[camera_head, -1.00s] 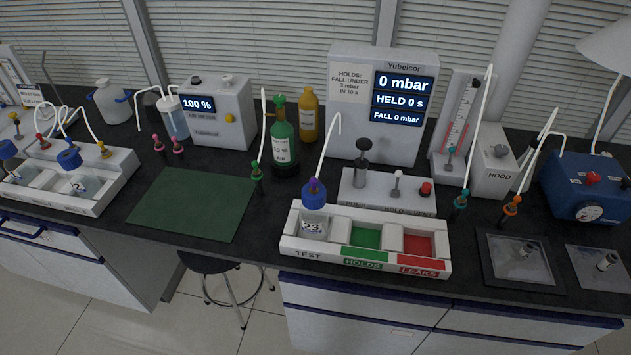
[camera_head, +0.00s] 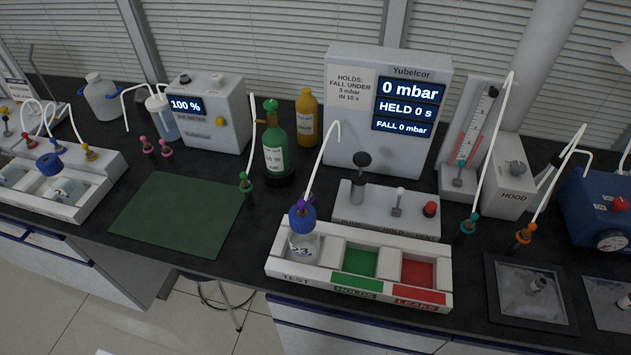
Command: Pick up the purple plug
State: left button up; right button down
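The purple plug (camera_head: 307,202) sits at the top of the blue cap (camera_head: 302,219) of a clear bottle (camera_head: 304,246) marked 23. A white tube (camera_head: 324,157) rises from the plug and bends over at its top, near the pressure box. The bottle stands upright in the TEST well of the white tray (camera_head: 278,271), at the tray's left end. The plug is small here, and I cannot tell how deep it sits in the cap. Neither of my grippers shows in the head view.
The HOLDS well (camera_head: 361,263) and LEAKS well (camera_head: 418,272) are empty. The pump block (camera_head: 375,221) stands right behind the tray. A green plug (camera_head: 246,186) and green bottle (camera_head: 275,150) stand to the left. The green mat (camera_head: 180,214) is bare. A teal plug (camera_head: 468,228) is to the right.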

aim_at(302, 204)
jog(key=z, duration=0.65)
jog(key=k+j+z, duration=0.25)
jog(key=k+z, duration=0.65)
jog(key=i+j, duration=0.05)
